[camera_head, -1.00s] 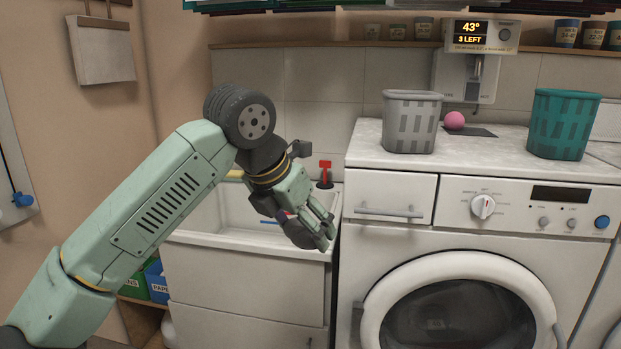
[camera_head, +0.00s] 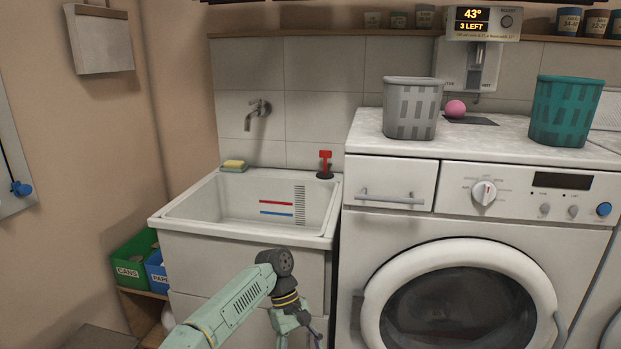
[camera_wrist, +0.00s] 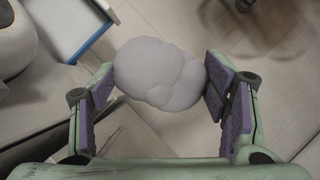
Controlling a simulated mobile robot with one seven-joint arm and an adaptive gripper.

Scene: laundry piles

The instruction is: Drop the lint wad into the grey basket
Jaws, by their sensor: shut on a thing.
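The lint wad (camera_wrist: 160,75) is a grey, lumpy, fluffy ball in the wrist view, held between the purple pads of my gripper (camera_wrist: 158,85). Both pads touch its sides, and the floor shows below it. In the head view my gripper (camera_head: 298,340) is low in front of the sink cabinet, partly cut off by the bottom edge; the wad cannot be made out there. The grey basket (camera_head: 411,110) stands upright on top of the washing machine, up and to the right of my gripper. Its inside is mostly hidden.
A teal basket (camera_head: 565,112) and a pink ball (camera_head: 455,108) on a dark mat share the washing machine (camera_head: 470,215) top. The sink (camera_head: 190,215) is left of the machine, with a red-handled plunger (camera_head: 325,163) at its corner. Green (camera_head: 130,262) and blue bins stand lower left.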

